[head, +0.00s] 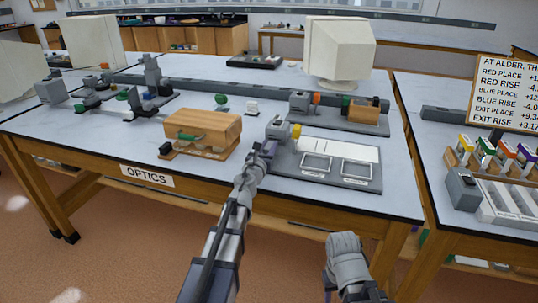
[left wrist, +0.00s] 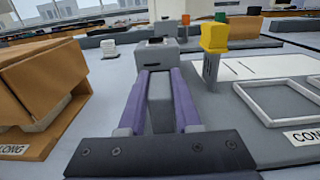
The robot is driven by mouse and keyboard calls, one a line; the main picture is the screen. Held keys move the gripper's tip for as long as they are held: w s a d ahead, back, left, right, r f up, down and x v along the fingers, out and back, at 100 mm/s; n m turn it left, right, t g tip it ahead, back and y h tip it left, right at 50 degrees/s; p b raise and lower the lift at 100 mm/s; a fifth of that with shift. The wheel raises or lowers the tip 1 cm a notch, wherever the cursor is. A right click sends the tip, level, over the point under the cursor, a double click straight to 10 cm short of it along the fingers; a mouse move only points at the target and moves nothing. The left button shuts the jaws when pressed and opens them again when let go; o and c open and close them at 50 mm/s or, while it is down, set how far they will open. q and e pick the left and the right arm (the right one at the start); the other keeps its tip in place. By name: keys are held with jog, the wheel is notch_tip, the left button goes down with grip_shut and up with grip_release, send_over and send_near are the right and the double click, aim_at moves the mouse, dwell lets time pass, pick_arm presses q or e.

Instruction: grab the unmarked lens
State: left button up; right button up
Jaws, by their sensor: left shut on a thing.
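My left gripper (head: 267,148) is at the left edge of a grey board. In the left wrist view its two purple fingers (left wrist: 160,78) are closed on a grey block (left wrist: 162,51) with a dark slot in its front; the block also shows in the head view (head: 276,126). A yellow-topped grey piece (left wrist: 214,38) stands just right of the block. A green round piece on a stand (head: 221,100) and a small white piece (head: 252,107) stand behind. I cannot tell which piece is the unmarked lens. My right gripper (head: 344,247) is low at the front, its fingers hidden.
A wooden box (head: 203,128) stands close to the left of my left gripper. The grey board (head: 362,182) with a white panel and two frames lies to the right. A long dark rail (head: 215,87) crosses the bench behind. A side bench holds coloured pieces and a grey tray.

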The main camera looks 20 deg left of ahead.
pick_arm(q)
grip_shut()
jog(key=shift+r, duration=0.1)
